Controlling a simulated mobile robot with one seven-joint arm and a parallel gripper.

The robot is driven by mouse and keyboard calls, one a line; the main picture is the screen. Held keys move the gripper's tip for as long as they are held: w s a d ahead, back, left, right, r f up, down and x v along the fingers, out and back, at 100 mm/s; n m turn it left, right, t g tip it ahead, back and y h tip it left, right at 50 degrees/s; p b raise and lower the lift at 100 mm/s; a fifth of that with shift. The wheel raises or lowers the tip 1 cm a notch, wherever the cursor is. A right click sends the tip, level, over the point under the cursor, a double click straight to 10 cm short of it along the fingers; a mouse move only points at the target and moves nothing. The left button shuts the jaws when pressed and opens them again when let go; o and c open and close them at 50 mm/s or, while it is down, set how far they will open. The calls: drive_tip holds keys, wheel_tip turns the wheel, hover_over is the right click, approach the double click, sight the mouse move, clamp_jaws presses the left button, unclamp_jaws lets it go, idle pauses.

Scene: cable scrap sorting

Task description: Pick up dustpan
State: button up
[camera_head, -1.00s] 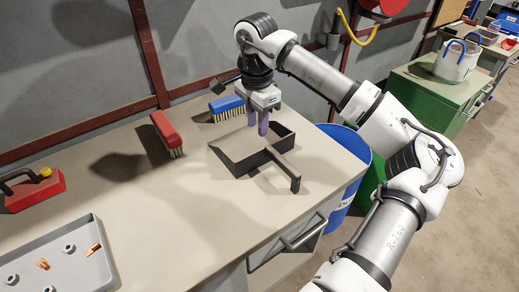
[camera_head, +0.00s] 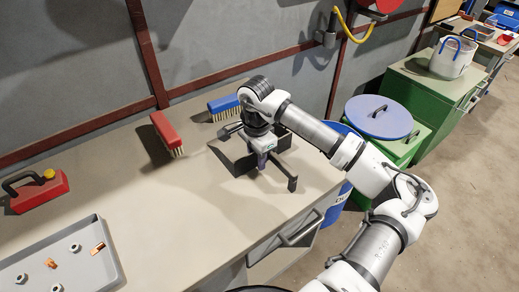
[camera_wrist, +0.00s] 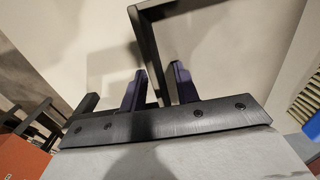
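The dustpan is a black, low-walled pan (camera_head: 220,157) lying on the bench, with a bar-like handle (camera_head: 291,182) at its right that ends in an upright piece. In the wrist view its black frame (camera_wrist: 205,5) shows above the fingers. My gripper (camera_head: 262,163) is down at the dustpan, pointing downward, and covers its middle. In the wrist view my two purple fingers (camera_wrist: 158,80) stand apart, one on each side of a black bar of the dustpan. A small light gap seems to show beside the bar. The dustpan rests on the bench.
A red brush (camera_head: 166,131) and a blue brush (camera_head: 223,106) lie behind the dustpan. A red can (camera_head: 38,192) and a grey tray (camera_head: 112,265) with metal pieces are at the left. A blue-lidded drum (camera_head: 378,117) stands beyond the bench's right end. The front middle bench is clear.

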clamp_jaws()
idle(0.4)
